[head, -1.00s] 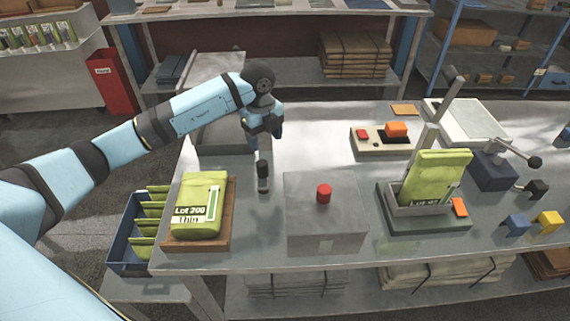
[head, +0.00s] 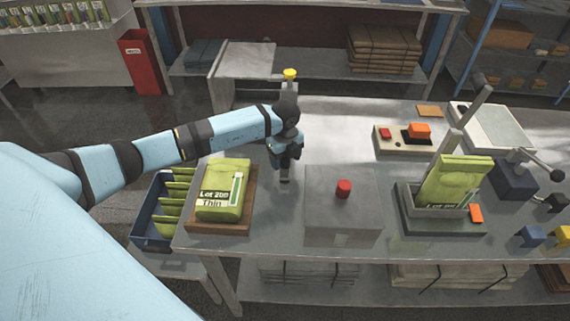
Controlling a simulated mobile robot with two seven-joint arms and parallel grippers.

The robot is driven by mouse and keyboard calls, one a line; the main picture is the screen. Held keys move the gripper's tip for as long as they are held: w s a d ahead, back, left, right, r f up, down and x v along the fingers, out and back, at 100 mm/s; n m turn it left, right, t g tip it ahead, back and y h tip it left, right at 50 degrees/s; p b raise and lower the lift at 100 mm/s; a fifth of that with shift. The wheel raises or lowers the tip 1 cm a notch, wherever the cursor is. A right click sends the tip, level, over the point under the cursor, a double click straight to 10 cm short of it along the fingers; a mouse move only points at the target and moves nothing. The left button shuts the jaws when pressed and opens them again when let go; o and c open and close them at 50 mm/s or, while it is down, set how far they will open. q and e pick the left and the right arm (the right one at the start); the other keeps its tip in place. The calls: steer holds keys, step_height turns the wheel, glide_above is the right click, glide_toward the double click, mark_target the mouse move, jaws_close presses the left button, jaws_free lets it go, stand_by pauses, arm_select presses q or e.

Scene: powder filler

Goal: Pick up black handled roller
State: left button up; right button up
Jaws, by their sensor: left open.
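The roller (head: 285,178) is on the grey bench, between the green bag marked "Lot 200 Thin" and a grey box. My right gripper is not in view.
The green bag (head: 220,199) lies on a wooden tray just left. The grey box (head: 320,217) with a red knob (head: 343,188) stands close on the right. Further right are a second green bag (head: 453,184) in a holder and a control panel (head: 391,141).

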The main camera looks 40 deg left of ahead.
arm_select(q)
steer(key=shift+f, duration=0.55)
steer(key=c, duration=1.1)
steer(key=shift+o, duration=0.2)
steer(key=shift+r, duration=0.15)
step_height(320, 180, up, 20)
steer(key=b, duration=0.3)
